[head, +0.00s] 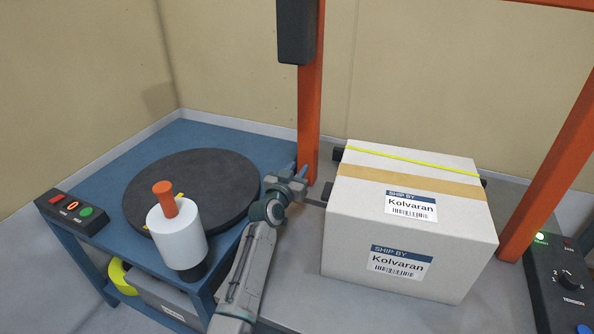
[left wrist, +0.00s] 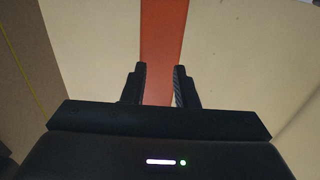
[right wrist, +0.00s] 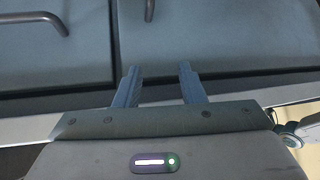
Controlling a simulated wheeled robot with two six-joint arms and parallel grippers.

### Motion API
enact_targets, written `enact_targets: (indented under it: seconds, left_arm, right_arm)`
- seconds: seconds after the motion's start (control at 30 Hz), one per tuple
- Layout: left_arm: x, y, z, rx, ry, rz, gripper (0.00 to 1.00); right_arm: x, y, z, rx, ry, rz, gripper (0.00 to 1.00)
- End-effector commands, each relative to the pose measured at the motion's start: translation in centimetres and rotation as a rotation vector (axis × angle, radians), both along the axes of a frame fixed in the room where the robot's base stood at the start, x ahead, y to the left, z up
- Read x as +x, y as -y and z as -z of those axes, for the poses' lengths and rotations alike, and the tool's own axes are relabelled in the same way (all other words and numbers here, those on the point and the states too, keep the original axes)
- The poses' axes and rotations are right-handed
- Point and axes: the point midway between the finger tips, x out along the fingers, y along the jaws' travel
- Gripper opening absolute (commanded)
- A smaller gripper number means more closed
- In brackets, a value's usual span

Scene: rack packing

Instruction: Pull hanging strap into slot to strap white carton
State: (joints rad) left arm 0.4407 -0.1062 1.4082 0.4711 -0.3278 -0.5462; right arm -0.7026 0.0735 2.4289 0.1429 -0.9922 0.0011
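The white carton (head: 345,235) stands on the grey surface at the right, with a tan tape band and two "Kolvaran" labels. A yellow-green strap (head: 410,160) lies across its top near the back edge. A yellow line, perhaps the strap, shows at the left of the left wrist view (left wrist: 22,70). My left gripper (head: 300,172) is beside the carton's left side, near the orange post (head: 309,120). In the left wrist view its fingers (left wrist: 160,88) are apart with nothing between them; the post is beyond. My right gripper (right wrist: 158,85) is open and empty. The slot is not clearly visible.
A blue table (head: 225,135) with a black turntable (head: 190,190) stands left, bearing a white cylinder with an orange top (head: 178,235). A button box (head: 72,213) sits at its edge. A control panel (head: 565,280) is right of the carton. Grey drawers (right wrist: 210,35) face the right wrist.

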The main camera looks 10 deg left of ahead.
Motion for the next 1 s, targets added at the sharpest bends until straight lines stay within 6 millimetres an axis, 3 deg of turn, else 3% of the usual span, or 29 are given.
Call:
enact_targets:
  seconds: [0.17, 0.4, 0.6, 1.0]
  left_arm:
    - [-2.0, -0.4, 0.1, 0.000, -0.002, 0.000, 0.26]
    - [-6.7, -1.3, 0.1, 0.001, -0.002, -0.001, 0.26]
    - [-9.5, -1.9, 0.1, 0.001, -0.002, 0.000, 0.26]
    - [-10.5, -2.1, 0.1, 0.000, -0.001, 0.000, 0.26]
  right_arm:
    - [-0.3, 0.1, 0.0, -0.006, -0.019, -0.001, 0.36]
    - [-0.3, 0.3, -0.4, -0.023, -0.044, -0.004, 0.36]
    - [0.0, 0.4, -0.8, -0.030, -0.046, -0.007, 0.36]
    - [-0.3, 0.5, -0.5, -0.034, -0.056, -0.009, 0.36]
